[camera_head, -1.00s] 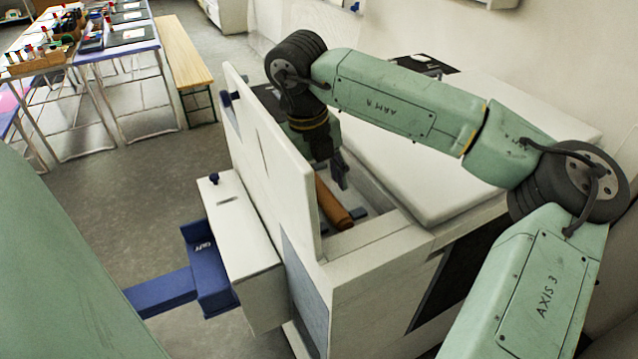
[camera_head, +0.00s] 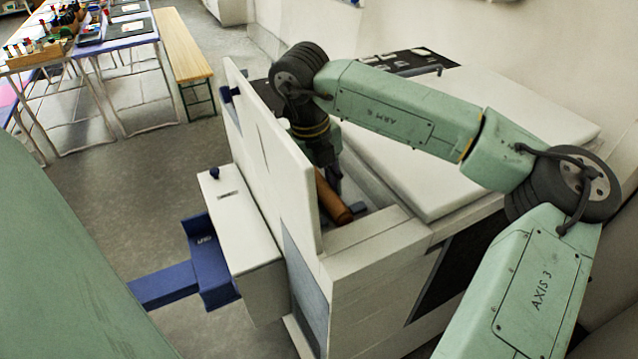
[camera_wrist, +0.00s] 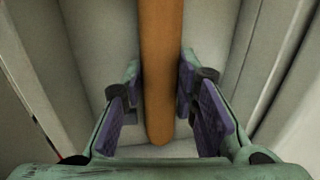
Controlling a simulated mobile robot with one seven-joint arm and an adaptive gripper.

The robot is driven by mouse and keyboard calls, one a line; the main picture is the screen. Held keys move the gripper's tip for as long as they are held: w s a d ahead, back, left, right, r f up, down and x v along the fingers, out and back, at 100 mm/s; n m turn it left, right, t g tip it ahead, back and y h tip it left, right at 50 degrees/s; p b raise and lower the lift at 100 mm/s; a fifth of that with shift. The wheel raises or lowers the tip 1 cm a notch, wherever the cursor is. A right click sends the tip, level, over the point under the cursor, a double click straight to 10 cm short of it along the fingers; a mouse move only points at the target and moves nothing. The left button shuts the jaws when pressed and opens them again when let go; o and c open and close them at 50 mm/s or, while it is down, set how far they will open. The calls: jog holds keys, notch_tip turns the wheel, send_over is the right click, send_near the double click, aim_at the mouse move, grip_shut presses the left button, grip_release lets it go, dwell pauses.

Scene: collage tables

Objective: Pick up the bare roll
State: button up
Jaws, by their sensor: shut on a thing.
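The bare roll (camera_head: 333,203) is a plain orange-brown cylinder inside a narrow white trough of the machine, close to the tall white panel. In the wrist view the roll (camera_wrist: 161,45) runs lengthwise between the two fingers, its rounded end near the palm. My gripper (camera_wrist: 160,80) is shut on the roll, with a purple-padded finger on each side. In the head view my gripper (camera_head: 331,180) is partly hidden by the wrist and the panel. I cannot tell whether the roll touches the trough floor.
The tall white panel (camera_head: 268,155) stands just left of the trough. A flat white lid (camera_head: 430,165) lies to the right. A white box (camera_head: 240,225) with a blue bracket (camera_head: 210,265) projects on the left. A wooden bench (camera_head: 182,50) and craft tables stand farther back.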

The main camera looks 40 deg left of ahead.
grip_shut()
jog(key=shift+r, duration=0.1)
